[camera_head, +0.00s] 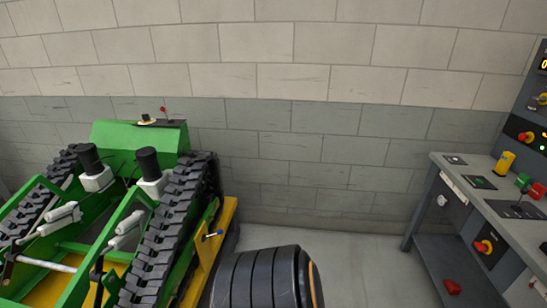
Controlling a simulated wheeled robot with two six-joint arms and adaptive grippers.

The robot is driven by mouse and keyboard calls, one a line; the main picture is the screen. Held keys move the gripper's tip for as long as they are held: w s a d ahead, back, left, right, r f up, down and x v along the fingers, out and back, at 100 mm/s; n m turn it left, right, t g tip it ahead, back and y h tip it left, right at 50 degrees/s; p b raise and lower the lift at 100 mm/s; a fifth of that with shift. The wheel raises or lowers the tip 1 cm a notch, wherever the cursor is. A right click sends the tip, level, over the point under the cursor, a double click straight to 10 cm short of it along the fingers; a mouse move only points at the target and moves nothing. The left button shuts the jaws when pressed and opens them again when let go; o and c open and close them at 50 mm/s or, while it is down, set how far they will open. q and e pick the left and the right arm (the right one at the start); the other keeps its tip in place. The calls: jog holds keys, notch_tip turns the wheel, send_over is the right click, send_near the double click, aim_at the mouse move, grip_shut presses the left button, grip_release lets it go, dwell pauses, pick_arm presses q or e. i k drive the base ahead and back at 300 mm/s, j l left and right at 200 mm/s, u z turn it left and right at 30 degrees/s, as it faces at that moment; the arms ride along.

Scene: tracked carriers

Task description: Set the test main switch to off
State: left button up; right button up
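A red rotary switch on a yellow plate (484,247) sits on the front of the grey test bench (420,199) at the right. A second red and yellow rotary switch (526,137) is on the dark upright panel (520,112) above the bench. I cannot tell which of them is the test main switch, and their labels and settings are too small to read. Neither of my grippers shows in the head view.
A green tracked carrier (135,138) with black tracks (170,240) stands at the left. A black ribbed cylinder (262,280) is at the bottom centre. Red, green and yellow controls stand on the bench top. Grey floor (370,275) is clear between cylinder and bench.

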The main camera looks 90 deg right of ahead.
aim_at(481, 247)
jog(key=l+z, duration=0.15)
jog(key=l, duration=2.25)
jog(key=l+z, duration=0.4)
jog(key=i+l+z, duration=0.1)
jog(key=z, duration=0.3)
jog(key=i+l+z, duration=0.1)
jog(key=l+z, duration=0.3)
jog(key=z, duration=0.9)
jog(key=i+l+z, duration=0.1)
jog(key=z, duration=1.2)
jog(key=i+z, duration=0.1)
jog(key=z, duration=0.35)
jog(key=j+z, duration=0.1)
jog(key=z, duration=0.35)
